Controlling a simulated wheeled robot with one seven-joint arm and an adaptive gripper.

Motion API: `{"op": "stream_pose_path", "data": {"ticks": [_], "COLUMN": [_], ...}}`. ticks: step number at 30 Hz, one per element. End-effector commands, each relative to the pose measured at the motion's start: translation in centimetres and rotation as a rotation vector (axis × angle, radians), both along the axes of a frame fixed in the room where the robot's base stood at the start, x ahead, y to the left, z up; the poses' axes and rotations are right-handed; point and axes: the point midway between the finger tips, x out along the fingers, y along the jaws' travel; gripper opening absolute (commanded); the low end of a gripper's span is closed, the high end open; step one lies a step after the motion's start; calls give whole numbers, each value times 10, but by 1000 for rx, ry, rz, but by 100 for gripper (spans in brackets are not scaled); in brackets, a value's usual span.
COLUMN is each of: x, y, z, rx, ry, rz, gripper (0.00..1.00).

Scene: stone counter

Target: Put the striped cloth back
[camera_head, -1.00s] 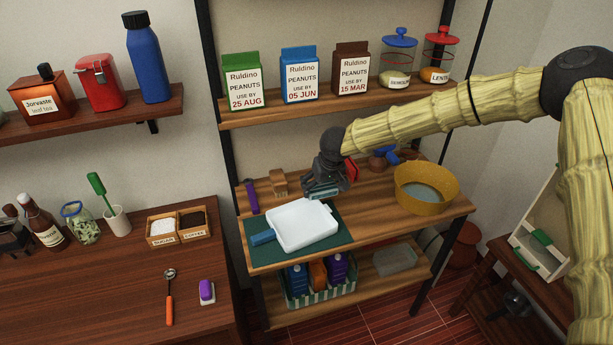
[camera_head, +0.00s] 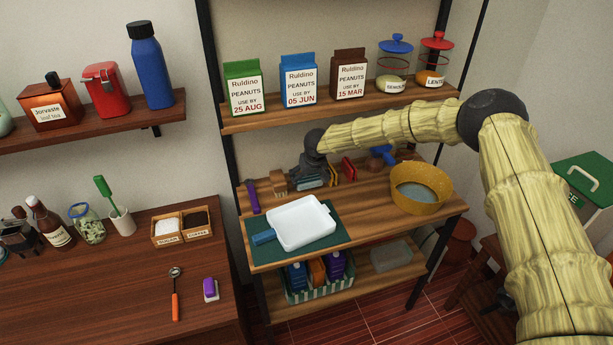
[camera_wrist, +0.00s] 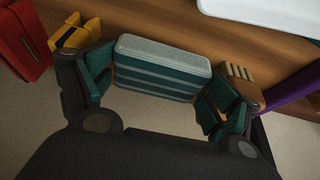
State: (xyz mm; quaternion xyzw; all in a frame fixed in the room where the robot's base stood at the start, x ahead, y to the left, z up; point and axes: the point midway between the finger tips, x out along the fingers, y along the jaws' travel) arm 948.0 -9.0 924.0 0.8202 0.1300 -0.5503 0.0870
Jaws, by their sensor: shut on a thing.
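The striped cloth (camera_head: 309,183), a folded block in teal and grey bands, is at the back of the wooden middle shelf, behind the white tray. It also shows in the wrist view (camera_wrist: 160,68), between my fingers. My gripper (camera_head: 312,175) is shut on the cloth, with a finger at each end in the wrist view (camera_wrist: 159,88). The cloth is at or just above the shelf surface; I cannot tell whether it touches.
A wooden block with slots (camera_head: 279,183) stands close left of the cloth. Yellow (camera_head: 333,174) and red (camera_head: 349,170) items stand close right. A white tray (camera_head: 301,222) on a green mat (camera_head: 335,238) lies in front. A yellow basin (camera_head: 421,187) stands at right.

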Motion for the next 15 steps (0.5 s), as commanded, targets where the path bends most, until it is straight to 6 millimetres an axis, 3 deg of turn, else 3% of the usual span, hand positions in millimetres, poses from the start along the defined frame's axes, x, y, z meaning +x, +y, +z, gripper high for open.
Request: {"op": "stream_pose_path", "data": {"ticks": [7, 15], "x": [20, 26], "y": [6, 8], "z": [-13, -21], "rx": [0, -1], "ry": [1, 0], "rz": [-2, -1], "gripper": [70, 70]}}
